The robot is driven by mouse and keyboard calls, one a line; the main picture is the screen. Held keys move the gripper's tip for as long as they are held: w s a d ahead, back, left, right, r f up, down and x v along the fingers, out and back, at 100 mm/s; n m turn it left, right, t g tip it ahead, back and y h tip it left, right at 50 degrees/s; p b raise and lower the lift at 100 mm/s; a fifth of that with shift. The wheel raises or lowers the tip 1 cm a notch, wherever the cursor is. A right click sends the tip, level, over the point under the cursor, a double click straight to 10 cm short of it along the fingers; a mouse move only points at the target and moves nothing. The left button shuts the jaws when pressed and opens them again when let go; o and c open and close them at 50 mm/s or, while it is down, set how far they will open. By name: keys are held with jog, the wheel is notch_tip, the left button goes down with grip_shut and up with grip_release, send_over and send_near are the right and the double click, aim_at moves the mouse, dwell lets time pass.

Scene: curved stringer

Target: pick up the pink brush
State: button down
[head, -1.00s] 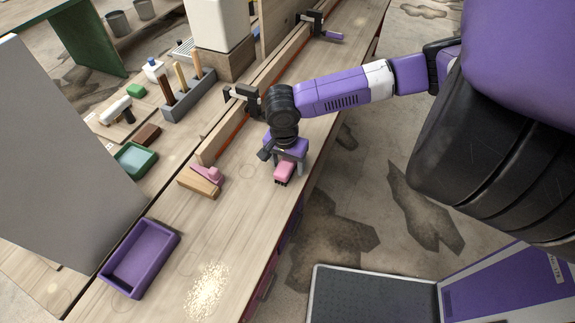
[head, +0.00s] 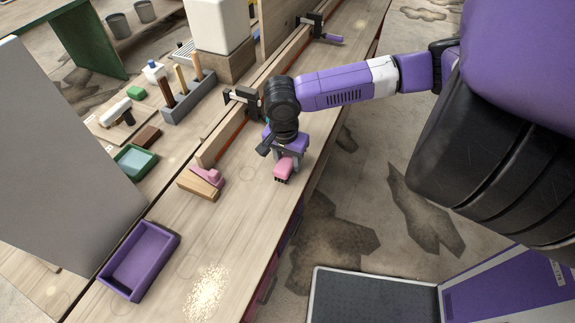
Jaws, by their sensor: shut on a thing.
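The pink brush (head: 283,169) is a small pink block with dark bristles on its underside. My gripper (head: 285,154), purple with grey fingers, points down over the workbench and is shut on the brush. The fingers partly hide the brush. It is close above the bench top, and I cannot tell the exact gap.
A wooden block with a pink top (head: 204,181) lies left of my gripper. A purple tray (head: 140,258) stands at the front left, near a pile of shavings (head: 207,291). A long wooden strip with clamps (head: 243,96) runs behind. Bare bench lies between.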

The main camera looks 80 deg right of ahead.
aim_at(288, 158)
notch_tip(288, 158, up, 17)
jog(key=shift+r+b, duration=0.2)
jog(key=shift+b, duration=0.25)
